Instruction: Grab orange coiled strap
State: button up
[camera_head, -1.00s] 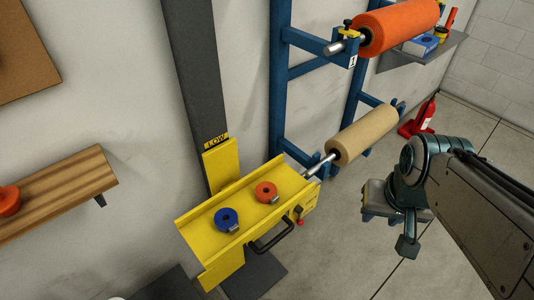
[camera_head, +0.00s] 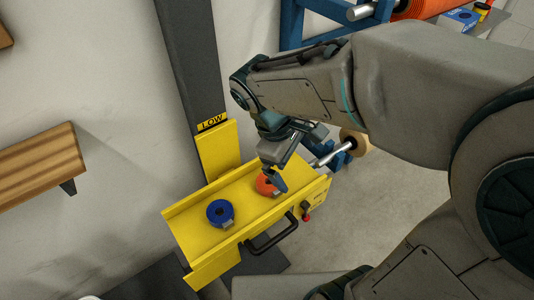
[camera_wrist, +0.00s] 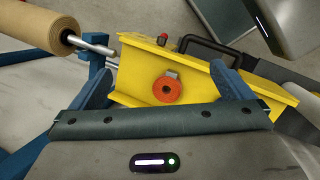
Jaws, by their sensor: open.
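The orange coiled strap (camera_head: 265,186) lies on the yellow tray (camera_head: 186,218), partly hidden behind my gripper in the head view. My gripper (camera_head: 277,180) is above the tray at the strap. In the wrist view its two blue fingers (camera_wrist: 165,84) are wide apart, with the strap seen between them and nothing held. The strap rests on the tray, and the exact height of the fingertips over it is unclear.
A blue coiled strap (camera_head: 220,212) lies on the tray, left of the orange one. A black handle (camera_head: 272,238) and red knob (camera_head: 306,217) are on the tray's front. A tan roll (camera_wrist: 42,27) on a metal rod is close by. A wooden shelf (camera_head: 38,163) is on the left wall.

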jog(key=w+a+f+n+t+h+b, duration=0.1)
jog(key=a+f+n+t+h+b, duration=0.15)
jog(key=a+f+n, duration=0.35)
jog(key=w+a+f+n+t+h+b, duration=0.1)
jog(key=w+a+f+n+h+b, duration=0.15)
jog(key=a+n, duration=0.4)
jog(key=b, duration=0.2)
send_near(269, 183)
jog(key=d+f, duration=0.1)
jog(key=d+f+m, duration=0.1)
jog(key=shift+w+d+y, duration=0.2)
jog(key=shift+d+y, duration=0.15)
jog(key=shift+y, duration=0.05)
jog(key=shift+w+b+x, duration=0.1)
jog(key=shift+b+x, duration=0.35)
jog(key=shift+x, duration=0.9)
jog(key=shift+w+b+x, duration=0.15)
jog(key=shift+b+x, duration=0.25)
jog(key=shift+x, duration=0.95)
jog(key=shift+a+r, duration=0.1)
jog(key=c, duration=1.1)
